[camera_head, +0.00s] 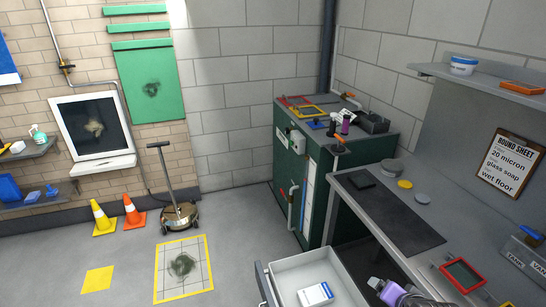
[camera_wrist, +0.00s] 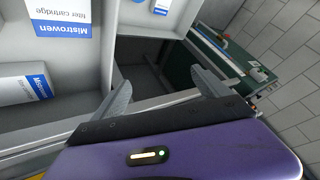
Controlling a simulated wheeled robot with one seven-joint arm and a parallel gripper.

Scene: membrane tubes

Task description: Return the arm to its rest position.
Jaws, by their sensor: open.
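My gripper (camera_wrist: 165,88) is open, its two grey fingers spread apart with nothing between them in the wrist view. Its purple body also shows at the bottom edge of the head view (camera_head: 388,290), beside the open drawer and in front of the bench. Most of my arm is out of view. The open grey drawer (camera_head: 282,274) holds a white and blue box (camera_head: 315,294). In the wrist view, boxes marked "filter cartridge" (camera_wrist: 62,14) and "Mistrowen" (camera_wrist: 22,84) lie to the left of my fingers, apart from them.
The bench (camera_head: 352,205) runs along the right, with a dark mat (camera_head: 395,215) and a red-framed device (camera_head: 462,273). A green cabinet (camera_head: 325,185) stands behind it. A clipboard (camera_head: 506,163) hangs on the right. Cones (camera_head: 103,218) stand at left; the floor between is largely clear.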

